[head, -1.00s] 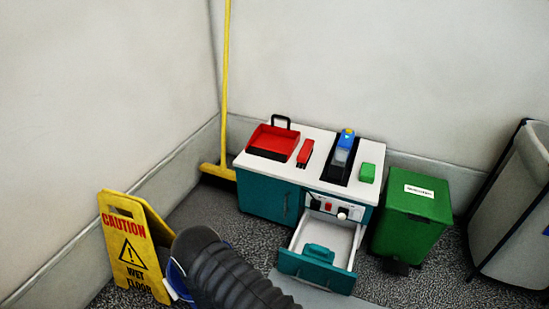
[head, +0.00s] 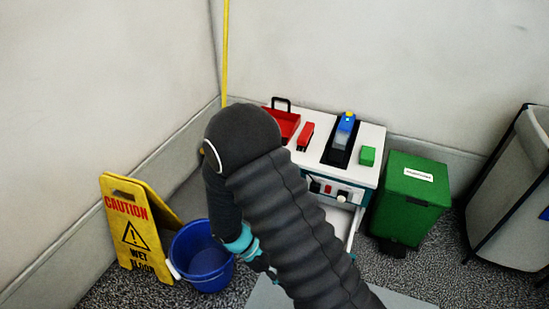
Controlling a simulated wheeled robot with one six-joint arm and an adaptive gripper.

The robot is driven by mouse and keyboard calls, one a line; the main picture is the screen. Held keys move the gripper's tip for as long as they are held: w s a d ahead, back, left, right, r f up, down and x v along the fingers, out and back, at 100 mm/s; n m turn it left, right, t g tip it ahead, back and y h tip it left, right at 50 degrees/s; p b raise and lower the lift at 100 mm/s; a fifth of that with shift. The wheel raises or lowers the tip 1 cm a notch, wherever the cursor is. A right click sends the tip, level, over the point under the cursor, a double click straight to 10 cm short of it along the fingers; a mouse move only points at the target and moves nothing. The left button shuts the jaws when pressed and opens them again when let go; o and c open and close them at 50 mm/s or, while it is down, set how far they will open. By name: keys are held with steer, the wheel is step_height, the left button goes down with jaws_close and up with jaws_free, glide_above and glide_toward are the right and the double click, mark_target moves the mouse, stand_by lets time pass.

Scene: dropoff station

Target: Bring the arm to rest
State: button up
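My arm, in a dark ribbed sleeve, rises from the bottom of the head view and bends over in front of the station. Its forearm hangs down on the left side, with a teal ring near the lower end. A small dark part of my gripper (head: 264,266) shows below the ring, beside the sleeve. The fingers are hidden or too small to make out, so I cannot tell whether they are open or hold anything.
Behind my arm stands the station (head: 371,137) with a red tray (head: 289,124), blue-topped device (head: 345,124) and green block (head: 368,155). Its drawer is mostly hidden. A blue bucket (head: 202,262) and caution sign (head: 128,225) stand left, a green bin (head: 410,195) right.

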steer(key=d+r+m+t+y+p, duration=0.15)
steer(key=r+m+y, duration=0.35)
steer(key=r, duration=0.6)
steer(key=d+r+m+t+y, duration=0.1)
steer(key=d+r+m+y, duration=0.1)
steer(key=r+m, duration=0.6)
steer(key=s+d+r+m+t+y, duration=0.1)
steer(key=s+d+r+t, duration=0.2)
steer(key=r, duration=0.6)
steer(key=s+d+r+m+t+y+p, duration=0.1)
steer(key=s+d+r+m+t, duration=0.1)
steer(key=d+r, duration=0.4)
step_height(320, 180, up, 4)
steer(key=shift+s+d+r+m+t, duration=0.1)
steer(key=shift+s+d+m+t, duration=0.15)
steer(key=shift+s+t, duration=0.4)
steer(key=shift+s+a+r, duration=0.15)
steer(key=shift+s+a, duration=0.05)
steer(key=shift+a, duration=0.1)
